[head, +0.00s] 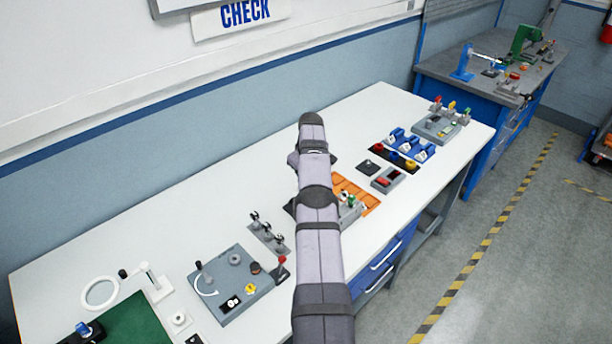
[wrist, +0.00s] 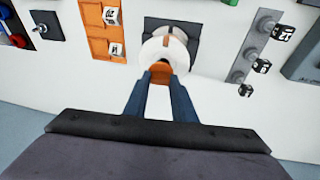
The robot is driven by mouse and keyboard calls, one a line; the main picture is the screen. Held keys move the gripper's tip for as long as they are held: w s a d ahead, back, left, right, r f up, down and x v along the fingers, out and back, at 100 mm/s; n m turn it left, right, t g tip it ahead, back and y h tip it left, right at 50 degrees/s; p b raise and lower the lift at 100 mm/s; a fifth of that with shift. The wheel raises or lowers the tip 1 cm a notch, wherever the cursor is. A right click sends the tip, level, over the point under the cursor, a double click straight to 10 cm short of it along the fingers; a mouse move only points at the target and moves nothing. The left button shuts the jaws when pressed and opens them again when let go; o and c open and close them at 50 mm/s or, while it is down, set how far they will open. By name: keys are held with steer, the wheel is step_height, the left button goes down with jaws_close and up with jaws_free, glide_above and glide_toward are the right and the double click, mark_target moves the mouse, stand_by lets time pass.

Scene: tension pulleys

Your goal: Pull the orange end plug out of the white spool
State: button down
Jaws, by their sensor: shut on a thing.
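In the wrist view the white spool (wrist: 152,48) is at the top centre, in front of a dark grey block (wrist: 192,28). A brown-orange strip (wrist: 166,41) shows on its face. The orange end plug (wrist: 160,71) is at the spool's near edge, between the tips of my gripper (wrist: 161,77). The two blue fingers are shut on the plug. The plug looks close against the spool; I cannot tell how much of it sits inside. In the head view my arm hides the spool, the plug and the fingertips.
An orange tray (wrist: 97,28) with white-and-black cubes stands left of the spool in the wrist view. A grey strip with posts (wrist: 254,45) stands to the right. In the head view a grey panel with knobs (head: 235,285) lies front left.

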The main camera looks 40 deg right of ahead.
steer(key=shift+r, duration=0.1)
stand_by(0.3)
steer(key=shift+r, duration=1.9)
steer(key=shift+a, duration=0.1)
steer(key=shift+w+a, duration=0.15)
steer(key=shift+a, duration=0.05)
steer(key=w+a+f+b, duration=0.1)
steer(key=w+a+b, duration=0.15)
steer(key=a, duration=0.95)
steer(key=w+a+b, duration=0.2)
steer(key=a+b, duration=0.1)
steer(key=a, duration=0.9)
steer(key=s+a+f+b, duration=0.2)
steer(key=s+a, duration=0.5)
steer(key=a, duration=0.3)
steer(key=s+a+f+b, duration=0.1)
steer(key=s+a+f, duration=0.2)
steer(key=s+a, duration=0.5)
steer(key=shift+a+b, duration=0.4)
steer(key=shift+a, duration=0.6)
